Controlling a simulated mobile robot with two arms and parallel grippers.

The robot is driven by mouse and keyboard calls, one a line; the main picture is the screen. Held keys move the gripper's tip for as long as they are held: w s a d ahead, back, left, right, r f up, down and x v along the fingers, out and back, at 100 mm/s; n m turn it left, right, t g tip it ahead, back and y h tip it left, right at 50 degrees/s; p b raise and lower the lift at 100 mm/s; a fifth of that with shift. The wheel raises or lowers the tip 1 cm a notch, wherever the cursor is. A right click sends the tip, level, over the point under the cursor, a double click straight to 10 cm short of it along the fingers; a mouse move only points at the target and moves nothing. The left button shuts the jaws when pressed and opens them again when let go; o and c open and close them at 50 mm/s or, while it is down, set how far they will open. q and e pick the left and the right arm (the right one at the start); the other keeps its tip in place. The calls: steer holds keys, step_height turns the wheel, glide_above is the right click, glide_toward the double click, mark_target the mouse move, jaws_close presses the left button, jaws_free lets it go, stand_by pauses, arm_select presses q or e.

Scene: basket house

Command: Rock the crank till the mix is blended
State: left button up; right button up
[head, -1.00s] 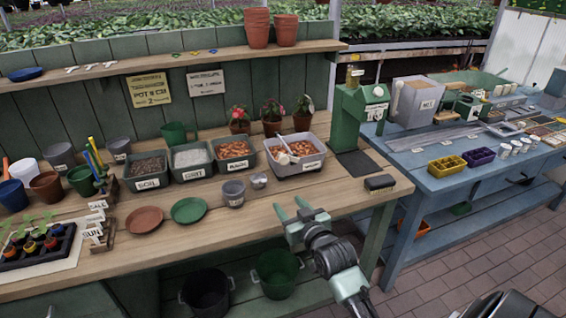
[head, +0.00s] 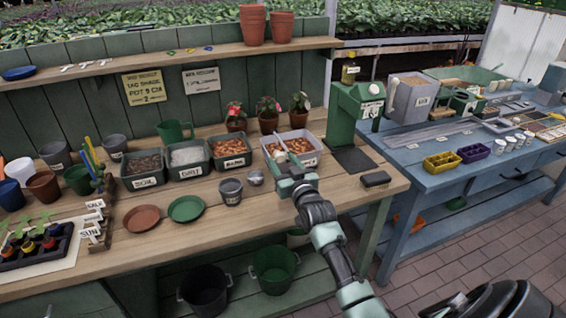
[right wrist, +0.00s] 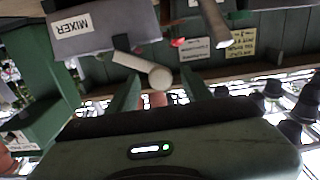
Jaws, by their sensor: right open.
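The mixer is a grey tub (head: 313,150) with orange-brown mix in it, at the right part of the wooden bench. Its upside-down MIXER label shows on the tub in the right wrist view (right wrist: 90,22). A pale crank handle (right wrist: 158,77) with a round end sticks out in front of the tub. My left gripper is not in view.
Soil, grit and another labelled bin (head: 231,154) stand left of the mixer. Potted flowers (head: 268,112) are behind it and a green machine (head: 345,105) is to its right. A small metal cup (head: 255,178) and a grey pot (head: 230,191) stand near my gripper.

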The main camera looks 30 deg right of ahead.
jaws_close()
stand_by(1.4)
